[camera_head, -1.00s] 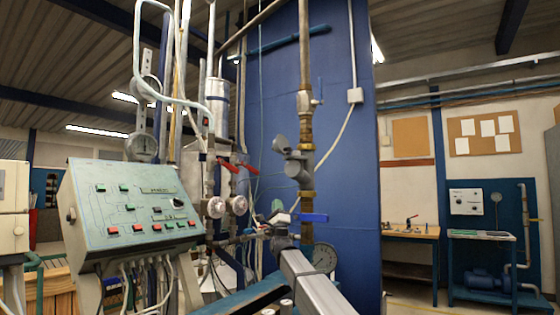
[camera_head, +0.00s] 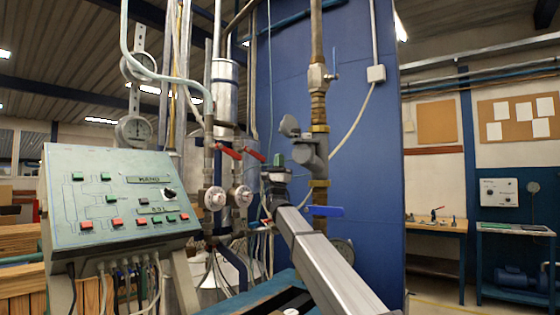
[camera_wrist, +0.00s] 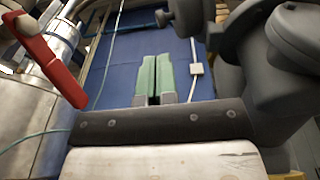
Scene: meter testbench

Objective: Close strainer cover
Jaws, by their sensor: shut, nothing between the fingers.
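The grey strainer (camera_head: 313,158) sits on the brass-fitted vertical pipe in front of the blue panel. Its round grey cover (camera_head: 289,126) stands out from the upper left of the body, tilted and open. In the wrist view the grey strainer body (camera_wrist: 242,95) fills the right side, close to my gripper. Which of the dark grey round parts there is the cover is hard to tell. My gripper (camera_head: 278,160) is just left of the strainer body and below the cover, apart from the cover. Its green fingers (camera_wrist: 154,75) are shut and empty, pointing towards the blue panel.
Red valve handles (camera_head: 230,152) are left of my gripper; one red handle (camera_wrist: 52,62) is near in the wrist view. A blue lever (camera_head: 326,211) lies below the strainer. A control box (camera_head: 118,200) stands at left. The blue panel (camera_head: 362,150) is bare on the right.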

